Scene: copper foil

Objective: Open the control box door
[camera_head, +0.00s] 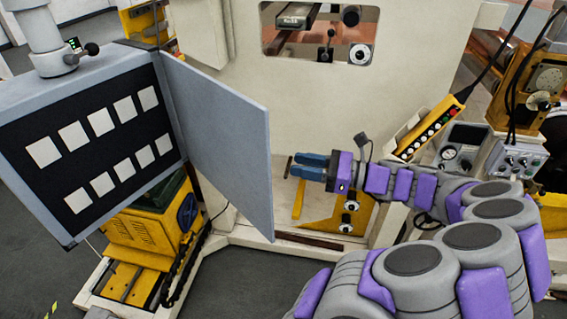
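The control box (92,135) is a grey cabinet at the left, with a black front panel bearing several white squares. Its flat grey-blue door (222,140) stands swung out from the box's right edge at a wide angle, so the panel is exposed. My gripper (306,166), with blue fingers, is to the right of the door's free edge and points left toward it. A gap shows between the fingertips and the door in the picture. The two fingers look close together with nothing visible between them. Whether they are fully shut is unclear.
A large cream machine body (300,105) stands behind the door and gripper. A yellow motor unit (150,232) sits below the box. A yellow button strip (432,128) and a gauge panel (458,150) are at the right. Open floor (240,290) shows at the bottom.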

